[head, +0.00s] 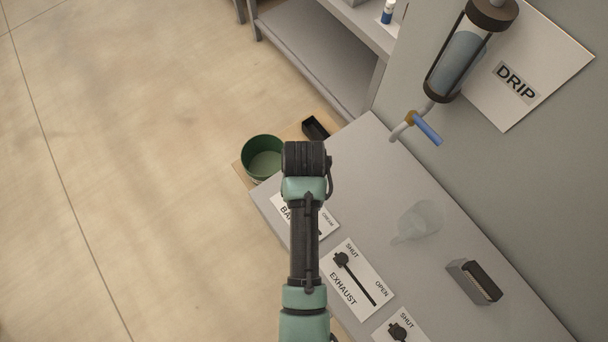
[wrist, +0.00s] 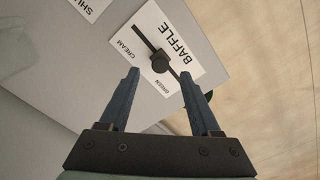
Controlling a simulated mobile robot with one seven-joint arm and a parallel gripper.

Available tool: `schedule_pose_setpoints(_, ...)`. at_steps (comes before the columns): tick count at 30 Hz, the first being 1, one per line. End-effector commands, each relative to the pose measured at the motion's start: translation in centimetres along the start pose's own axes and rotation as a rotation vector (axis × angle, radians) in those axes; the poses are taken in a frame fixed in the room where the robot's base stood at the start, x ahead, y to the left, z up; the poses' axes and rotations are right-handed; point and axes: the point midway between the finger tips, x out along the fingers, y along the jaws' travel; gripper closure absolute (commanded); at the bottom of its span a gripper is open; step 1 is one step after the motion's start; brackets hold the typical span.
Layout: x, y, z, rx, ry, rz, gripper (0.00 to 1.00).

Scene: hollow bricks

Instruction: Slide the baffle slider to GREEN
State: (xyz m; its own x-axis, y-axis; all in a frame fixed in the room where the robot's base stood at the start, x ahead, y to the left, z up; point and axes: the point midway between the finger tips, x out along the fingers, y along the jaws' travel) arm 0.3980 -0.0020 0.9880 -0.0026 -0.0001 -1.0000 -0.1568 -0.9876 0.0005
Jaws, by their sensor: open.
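The baffle slider's white plate (wrist: 186,48) shows in the wrist view, lettered BAFFLE, with CREAM at the upper left and GREEN at the lower right. A dark track runs diagonally between these labels. The dark slider knob (wrist: 160,62) sits around the middle of the visible track. My gripper (wrist: 160,75) is open, its two blue fingers on either side of the knob in the picture; I cannot tell its height above the plate. In the head view my arm covers most of the baffle plate (head: 326,222), and the knob and fingers are hidden.
On the grey bench (head: 385,180) are the EXHAUST slider plate (head: 345,290), another SHUT plate (head: 385,336), a clear funnel (head: 421,220) and a dark brush-like block (head: 475,282). A green bucket (head: 263,158) and a black tray (head: 315,128) stand beyond the bench end. A DRIP reservoir (head: 462,58) hangs on the wall.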

Motion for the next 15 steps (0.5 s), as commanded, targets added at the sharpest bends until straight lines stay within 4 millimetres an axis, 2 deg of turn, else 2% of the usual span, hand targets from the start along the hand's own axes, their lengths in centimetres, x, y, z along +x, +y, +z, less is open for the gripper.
schedule_pose_setpoints(6,3.2,0.0,0.0,0.000,-0.001,0.000,0.36)
schedule_pose_setpoints(15,4.6,0.0,-0.1,0.000,0.002,0.000,0.36)
